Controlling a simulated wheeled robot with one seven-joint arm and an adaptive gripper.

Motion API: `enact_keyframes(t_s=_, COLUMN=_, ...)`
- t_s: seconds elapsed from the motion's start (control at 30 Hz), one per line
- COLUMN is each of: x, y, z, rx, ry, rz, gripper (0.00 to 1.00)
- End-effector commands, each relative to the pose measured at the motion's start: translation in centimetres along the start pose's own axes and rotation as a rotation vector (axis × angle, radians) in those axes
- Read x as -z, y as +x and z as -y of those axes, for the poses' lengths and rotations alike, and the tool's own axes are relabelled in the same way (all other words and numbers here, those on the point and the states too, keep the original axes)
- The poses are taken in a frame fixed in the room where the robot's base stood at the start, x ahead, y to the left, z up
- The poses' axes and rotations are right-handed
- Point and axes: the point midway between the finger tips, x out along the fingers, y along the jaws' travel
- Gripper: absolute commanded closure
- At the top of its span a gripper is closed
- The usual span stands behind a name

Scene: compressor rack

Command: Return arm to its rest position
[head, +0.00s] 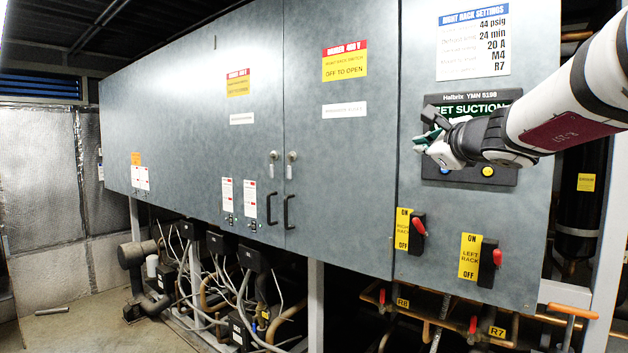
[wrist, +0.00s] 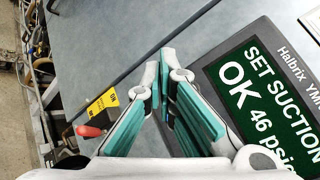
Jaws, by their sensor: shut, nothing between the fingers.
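My gripper (head: 428,142) is at the right in the head view, in front of the dark controller panel (head: 505,97) on the grey cabinet. My arm reaches in from the right edge and hides part of the panel. In the wrist view my gripper (wrist: 163,62) shows its two teal-padded fingers with their tips together and nothing between them. The controller screen (wrist: 262,90) in that view reads "SET SUCTION", "OK" and "46 psi". Whether the fingers touch the panel I cannot tell.
Below the panel are two red-handled switches, right rack (head: 418,229) and left rack (head: 496,257). A settings sheet (head: 487,42) is above. Compressors (head: 205,275) and pipes stand under the cabinet (head: 345,190).

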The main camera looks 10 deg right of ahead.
Motion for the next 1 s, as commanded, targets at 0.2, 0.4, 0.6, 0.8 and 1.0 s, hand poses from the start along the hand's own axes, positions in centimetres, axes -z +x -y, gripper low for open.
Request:
enact_keyframes(t_s=0.2, x=-2.1, y=-1.4, z=-2.8, rx=-0.073, ry=-0.123, rz=0.046, gripper=1.00)
enact_keyframes(t_s=0.4, x=-6.1, y=-6.8, z=-11.9, rx=-0.297, ry=-0.525, rz=0.190, gripper=1.00)
enact_keyframes(t_s=0.6, x=-6.6, y=-14.5, z=-21.7, rx=-0.542, ry=-0.989, rz=0.360, gripper=1.00)
enact_keyframes(t_s=0.8, x=-2.9, y=-22.8, z=-29.1, rx=-0.777, ry=-1.467, rz=0.513, gripper=1.00)
enact_keyframes(t_s=1.0, x=2.8, y=-29.1, z=-32.3, rx=-0.978, ry=-1.880, rz=0.606, gripper=1.00)
